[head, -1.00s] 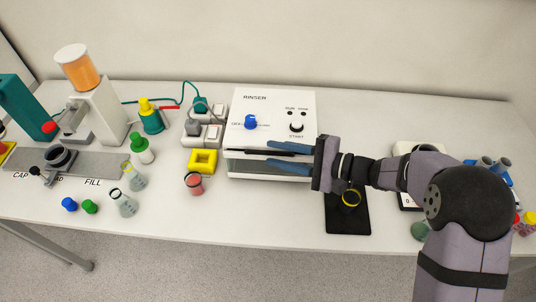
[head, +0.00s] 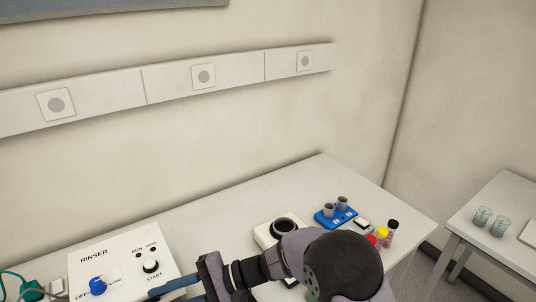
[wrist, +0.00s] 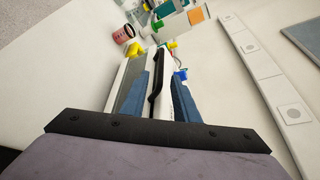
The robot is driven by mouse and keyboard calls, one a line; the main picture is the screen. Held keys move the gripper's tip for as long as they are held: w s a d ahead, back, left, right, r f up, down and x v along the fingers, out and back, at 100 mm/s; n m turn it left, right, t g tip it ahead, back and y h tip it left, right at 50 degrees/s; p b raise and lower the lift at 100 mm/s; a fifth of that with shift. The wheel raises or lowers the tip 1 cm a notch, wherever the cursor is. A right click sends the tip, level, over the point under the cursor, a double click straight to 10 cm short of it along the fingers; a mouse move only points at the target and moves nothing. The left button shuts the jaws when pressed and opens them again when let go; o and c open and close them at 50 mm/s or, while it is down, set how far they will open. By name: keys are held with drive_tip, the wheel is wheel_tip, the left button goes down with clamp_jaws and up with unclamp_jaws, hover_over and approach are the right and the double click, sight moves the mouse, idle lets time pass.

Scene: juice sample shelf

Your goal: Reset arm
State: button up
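My gripper (wrist: 163,78) shows two blue fingers standing apart in the wrist view, so it is open. A black bar-like handle (wrist: 154,88) of the rinser shows between them; I cannot tell whether either finger touches it. In the head view my gripper (head: 168,295) is at the bottom edge, partly cut off, in front of the white rinser (head: 115,262). The rinser has a blue knob (head: 97,287) and a START knob (head: 151,266). My arm stretches from the lower right toward the rinser.
A device with a black ring (head: 283,229) stands behind my arm. Right of it are a blue rack (head: 323,222) with grey cups and several capped bottles (head: 382,234). A side table (head: 515,245) holds glasses. The wrist view shows a pink beaker (wrist: 122,35) beyond the fingers.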

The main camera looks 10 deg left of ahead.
drive_tip(key=s+d+f+t+h, duration=0.1)
drive_tip(key=d+h, duration=0.3)
drive_tip(key=d, duration=1.1)
drive_tip(key=s+d+f+n+t+h, duration=0.1)
drive_tip(key=d+f+t+h, duration=0.2)
drive_tip(key=d, duration=1.2)
drive_tip(key=d+f+n+t+h, duration=0.1)
drive_tip(key=d+h, duration=0.5)
drive_tip(key=d, duration=0.9)
wheel_tip(320, 180, down, 2)
drive_tip(key=shift+s+d+f+t+h+b, duration=0.1)
drive_tip(key=shift+s+d+t+h+b, duration=0.1)
drive_tip(key=shift+s+t+h+b, duration=0.3)
drive_tip(key=shift+w, duration=0.1)
